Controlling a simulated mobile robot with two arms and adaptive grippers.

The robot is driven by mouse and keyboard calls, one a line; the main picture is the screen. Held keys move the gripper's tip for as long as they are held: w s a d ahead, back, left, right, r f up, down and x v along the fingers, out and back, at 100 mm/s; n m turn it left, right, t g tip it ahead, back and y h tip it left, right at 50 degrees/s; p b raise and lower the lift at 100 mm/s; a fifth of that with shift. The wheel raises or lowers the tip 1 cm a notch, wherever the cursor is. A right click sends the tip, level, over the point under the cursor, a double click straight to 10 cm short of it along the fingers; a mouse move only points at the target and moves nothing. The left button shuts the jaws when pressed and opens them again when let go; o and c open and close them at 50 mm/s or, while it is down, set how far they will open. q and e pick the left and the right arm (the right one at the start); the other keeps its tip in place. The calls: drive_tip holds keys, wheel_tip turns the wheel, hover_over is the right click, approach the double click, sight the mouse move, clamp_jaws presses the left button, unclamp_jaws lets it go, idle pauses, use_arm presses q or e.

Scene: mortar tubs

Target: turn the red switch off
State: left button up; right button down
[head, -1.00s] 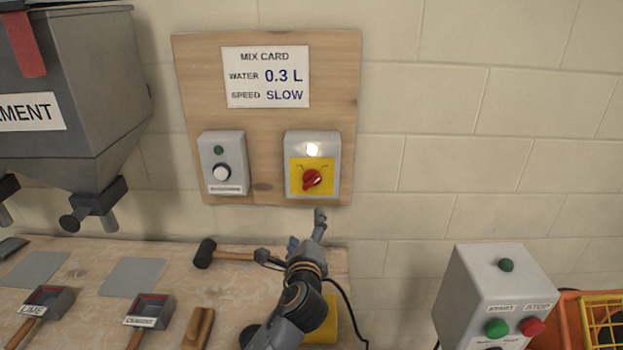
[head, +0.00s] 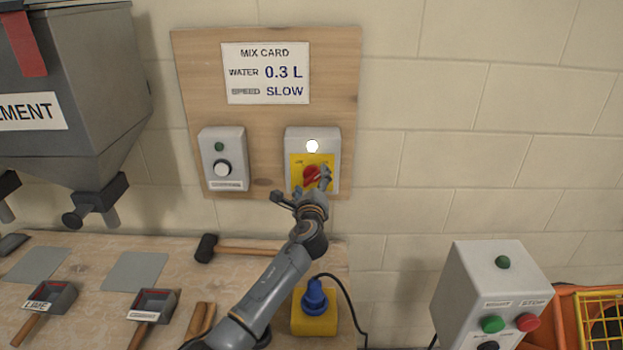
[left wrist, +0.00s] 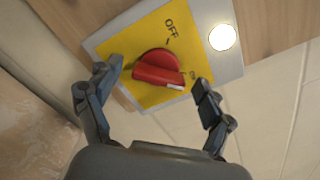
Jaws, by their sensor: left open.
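The red switch (head: 311,174) is a rotary knob on a yellow plate (left wrist: 122,48) in a grey box (head: 326,139) on the wooden board. In the left wrist view the red knob (left wrist: 158,68) has a white mark at its right end, turned away from the word OFF (left wrist: 169,24). A round lamp (head: 312,146) above it is lit white. My left gripper (head: 313,184) is in front of the switch. In the left wrist view its open fingers (left wrist: 158,84) stand on either side of the knob, with no clear contact. My right gripper is not in view.
The bench (head: 90,262) below holds scoops, a hammer (head: 235,249) and a yellow block with a blue top (head: 315,312). A start/stop box (head: 490,290) stands at right.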

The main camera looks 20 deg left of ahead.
use_arm(q)
drive_tip(key=shift+w+a, duration=0.15)
drive_tip(key=shift+w, duration=0.45)
drive_tip(key=shift+c, duration=0.4)
drive_tip(key=c, duration=1.1)
drive_tip(key=shift+f, duration=0.1)
